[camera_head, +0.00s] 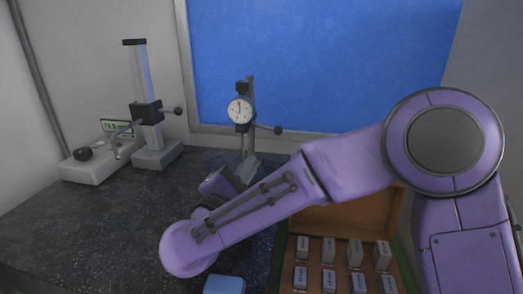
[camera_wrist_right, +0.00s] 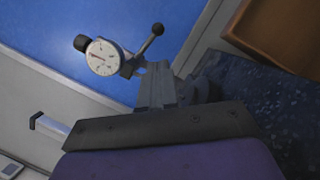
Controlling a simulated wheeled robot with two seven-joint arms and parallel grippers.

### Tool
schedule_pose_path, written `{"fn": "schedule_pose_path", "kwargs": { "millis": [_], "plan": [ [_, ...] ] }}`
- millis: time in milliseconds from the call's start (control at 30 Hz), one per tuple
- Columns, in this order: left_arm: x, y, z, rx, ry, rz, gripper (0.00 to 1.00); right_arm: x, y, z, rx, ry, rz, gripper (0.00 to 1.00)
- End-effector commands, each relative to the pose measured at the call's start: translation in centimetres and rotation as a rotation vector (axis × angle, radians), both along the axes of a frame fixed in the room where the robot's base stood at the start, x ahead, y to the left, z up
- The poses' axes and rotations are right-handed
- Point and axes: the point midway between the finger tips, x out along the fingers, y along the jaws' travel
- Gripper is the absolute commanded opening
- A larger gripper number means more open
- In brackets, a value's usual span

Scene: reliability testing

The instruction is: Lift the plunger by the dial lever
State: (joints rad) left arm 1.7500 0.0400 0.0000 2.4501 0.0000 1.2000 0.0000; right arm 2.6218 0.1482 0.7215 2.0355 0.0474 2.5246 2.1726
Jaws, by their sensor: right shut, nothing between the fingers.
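The dial indicator (camera_head: 240,109) has a round white face and is mounted on a grey stand (camera_head: 251,155) near the back of the bench. Its lever (camera_head: 277,131) sticks out to the right and ends in a dark ball. In the right wrist view the dial (camera_wrist_right: 103,57) and the ball lever (camera_wrist_right: 152,38) are tilted, beyond the fingers. My right gripper (camera_wrist_right: 155,82) is shut and empty, short of the dial and apart from the lever. In the head view my forearm partly hides it. I cannot make out the plunger clearly. My left gripper is not in view.
A height gauge (camera_head: 147,105) and a white box with a display (camera_head: 92,166) stand at the left. An open wooden case (camera_head: 340,219) with several grey blocks lies at the front right. A blue item (camera_head: 224,284) lies at the front. The left dark benchtop (camera_head: 90,225) is clear.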

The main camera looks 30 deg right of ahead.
Motion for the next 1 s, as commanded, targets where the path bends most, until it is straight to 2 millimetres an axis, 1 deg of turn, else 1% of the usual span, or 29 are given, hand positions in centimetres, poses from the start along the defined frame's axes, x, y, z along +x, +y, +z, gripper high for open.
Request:
{"fn": "schedule_pose_path", "kwargs": {
  "millis": [33,300,400,500,633,1000],
  "plan": [
    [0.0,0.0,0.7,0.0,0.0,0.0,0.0,0.4,-0.5,0.5,0.002,0.001,-0.003,0.0],
    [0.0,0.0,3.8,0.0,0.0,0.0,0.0,3.7,-4.6,1.7,0.001,0.003,-0.004,0.0],
    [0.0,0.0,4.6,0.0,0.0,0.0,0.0,4.7,-5.9,1.9,0.001,0.002,-0.003,0.0],
    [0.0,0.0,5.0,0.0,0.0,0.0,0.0,5.4,-6.7,1.9,0.001,0.002,-0.002,0.0],
    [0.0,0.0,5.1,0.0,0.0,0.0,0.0,5.8,-7.2,1.8,0.0,0.001,-0.001,0.0],
    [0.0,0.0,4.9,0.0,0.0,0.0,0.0,6.0,-7.2,1.7,-0.003,0.003,0.0,0.0]
  ]
}}
